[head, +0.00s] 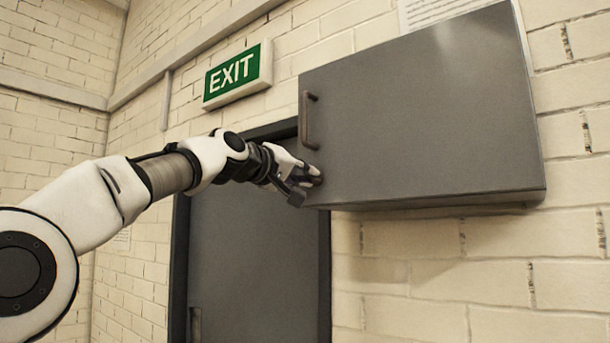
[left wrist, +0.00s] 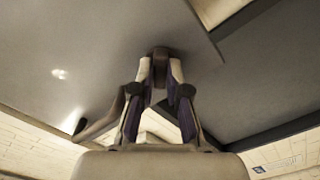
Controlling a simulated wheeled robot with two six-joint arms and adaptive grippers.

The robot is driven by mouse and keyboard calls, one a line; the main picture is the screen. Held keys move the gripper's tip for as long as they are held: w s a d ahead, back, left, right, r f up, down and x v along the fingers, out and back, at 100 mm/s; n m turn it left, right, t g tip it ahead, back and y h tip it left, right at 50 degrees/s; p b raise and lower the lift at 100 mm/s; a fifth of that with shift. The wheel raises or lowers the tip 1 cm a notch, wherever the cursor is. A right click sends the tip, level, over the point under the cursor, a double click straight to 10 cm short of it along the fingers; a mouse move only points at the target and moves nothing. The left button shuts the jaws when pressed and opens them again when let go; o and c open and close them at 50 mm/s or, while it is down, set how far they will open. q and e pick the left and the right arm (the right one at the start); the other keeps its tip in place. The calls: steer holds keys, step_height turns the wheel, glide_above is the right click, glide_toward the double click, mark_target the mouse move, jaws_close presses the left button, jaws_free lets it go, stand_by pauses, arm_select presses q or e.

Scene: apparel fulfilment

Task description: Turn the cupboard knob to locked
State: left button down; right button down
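The grey cupboard (head: 430,110) is fixed to the brick wall, with its front shut. Its knob (left wrist: 160,53) is a small dark piece near the cupboard's lower left corner, below the bar handle (head: 308,120). My left gripper (head: 308,181) reaches it from the left. In the left wrist view the two fingers (left wrist: 160,72) close in on both sides of the knob and seem to touch it. The fingers hide much of the knob, and I cannot read any lock mark or which way it is turned. My right gripper is in neither view.
A grey door (head: 255,255) in a dark frame stands behind and below my left arm. A green EXIT sign (head: 233,76) hangs above it. A white notice (head: 437,10) is above the cupboard. The wall below the cupboard is clear.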

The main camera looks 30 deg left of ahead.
arm_select(q)
steer(key=shift+n, duration=0.4)
steer(key=n, duration=0.7)
steer(key=shift+n, duration=0.6)
steer(key=c, duration=1.2)
jaws_free()
steer(key=shift+o, duration=0.2)
steer(key=shift+a, duration=0.1)
